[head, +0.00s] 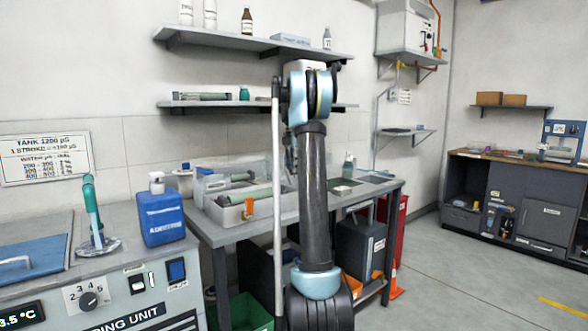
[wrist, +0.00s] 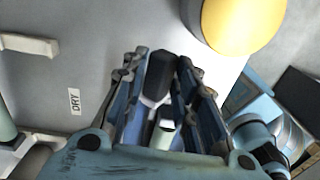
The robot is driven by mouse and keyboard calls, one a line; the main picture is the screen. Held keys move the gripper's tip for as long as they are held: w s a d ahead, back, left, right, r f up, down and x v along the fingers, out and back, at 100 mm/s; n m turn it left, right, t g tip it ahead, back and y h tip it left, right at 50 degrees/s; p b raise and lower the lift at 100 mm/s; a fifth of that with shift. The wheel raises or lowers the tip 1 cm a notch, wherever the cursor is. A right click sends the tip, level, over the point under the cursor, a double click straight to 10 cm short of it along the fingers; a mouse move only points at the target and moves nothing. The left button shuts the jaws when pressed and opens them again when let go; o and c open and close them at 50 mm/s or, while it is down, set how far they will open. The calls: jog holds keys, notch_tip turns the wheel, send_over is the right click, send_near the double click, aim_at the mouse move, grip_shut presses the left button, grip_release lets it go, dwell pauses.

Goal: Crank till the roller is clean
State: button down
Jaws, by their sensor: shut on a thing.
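In the wrist view my gripper (wrist: 163,62) is closed around a dark knob (wrist: 157,86), which I take to be the crank's handle. A pale green-white piece (wrist: 165,127) shows between the fingers, nearer the wrist. In the head view my gripper is hidden behind my arm. Open grey-white trays (head: 222,212) stand on the bench, partly behind my arm. A grey-green roller (head: 258,195) lies at the front tray, and a similar one (head: 238,177) lies behind it. How clean the rollers are cannot be told. The crank is not visible in the head view.
A blue jerrycan (head: 161,218) and a teal-handled tool (head: 92,208) stand on the unit at left. Shelves with bottles (head: 247,20) hang above the bench (head: 210,235). The wrist view shows a DRY label (wrist: 74,102) and a yellow round object (wrist: 243,20) close by.

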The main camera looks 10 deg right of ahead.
jog(key=shift+w+a+f, duration=0.5)
jog(key=shift+w+f, duration=0.15)
jog(key=shift+w, duration=0.2)
jog(key=shift+a, duration=0.2)
jog(key=c, duration=1.7)
grip_release()
jog(key=o, duration=0.3)
jog(key=shift+a, duration=0.15)
jog(key=shift+o, duration=0.6)
jog(key=shift+w+f, duration=0.7)
jog(key=shift+w, duration=0.05)
jog(key=shift+s+d+r, duration=0.3)
jog(key=shift+s+r, duration=0.2)
jog(key=shift+c, duration=0.6)
jog(key=shift+r, duration=0.1)
